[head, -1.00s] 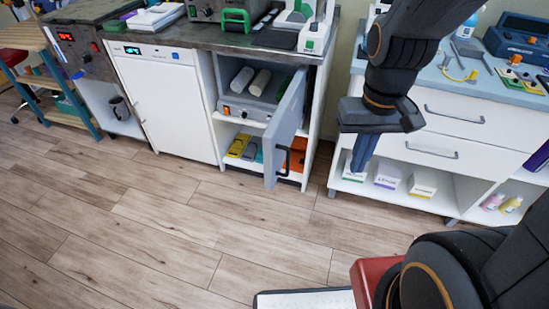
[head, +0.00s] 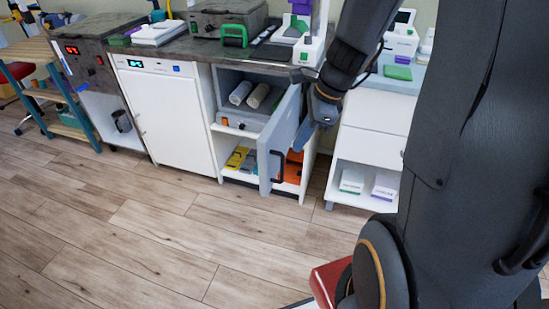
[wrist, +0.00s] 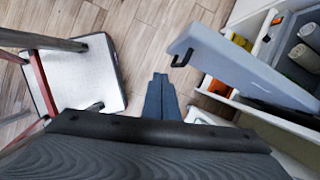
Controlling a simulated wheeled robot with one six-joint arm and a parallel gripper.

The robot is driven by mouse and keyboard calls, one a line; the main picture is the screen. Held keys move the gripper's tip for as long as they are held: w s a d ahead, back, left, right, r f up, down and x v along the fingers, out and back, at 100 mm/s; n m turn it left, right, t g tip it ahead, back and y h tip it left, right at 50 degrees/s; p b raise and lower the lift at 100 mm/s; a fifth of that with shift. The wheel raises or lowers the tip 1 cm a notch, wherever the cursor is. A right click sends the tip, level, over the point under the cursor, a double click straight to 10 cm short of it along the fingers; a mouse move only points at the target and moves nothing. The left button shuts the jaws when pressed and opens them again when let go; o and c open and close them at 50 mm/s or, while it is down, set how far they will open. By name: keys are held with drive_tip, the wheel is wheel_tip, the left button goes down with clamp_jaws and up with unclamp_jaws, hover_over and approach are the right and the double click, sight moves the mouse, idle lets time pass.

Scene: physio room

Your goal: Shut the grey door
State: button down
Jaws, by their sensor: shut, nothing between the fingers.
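The grey door (head: 281,135) stands open in the head view, swung out from its compartment in the white cabinet. Its dark handle (head: 279,166) is on the outer face near the free edge. My gripper (head: 304,136) is just right of the door, on its outer side, with fingers pointing down. In the wrist view, the shut, empty fingers (wrist: 160,82) are left of the door (wrist: 245,70), with floor showing between them and the handle (wrist: 182,58). I cannot tell the exact gap, but no contact shows.
The open compartment holds a grey device (head: 240,118) with white rolls on it. Yellow and orange items (head: 237,157) lie on the shelf below. A second white drawer unit (head: 372,140) stands right of the door. The floor (head: 150,220) in front is clear.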

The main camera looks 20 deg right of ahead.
drive_tip(key=w+a+f+m+b, duration=0.2)
drive_tip(key=w+f, duration=0.4)
drive_tip(key=f, duration=0.3)
drive_tip(key=shift+w+a+f+m+t, duration=0.35)
drive_tip(key=shift+a+m, duration=0.45)
drive_tip(key=shift+a, duration=0.45)
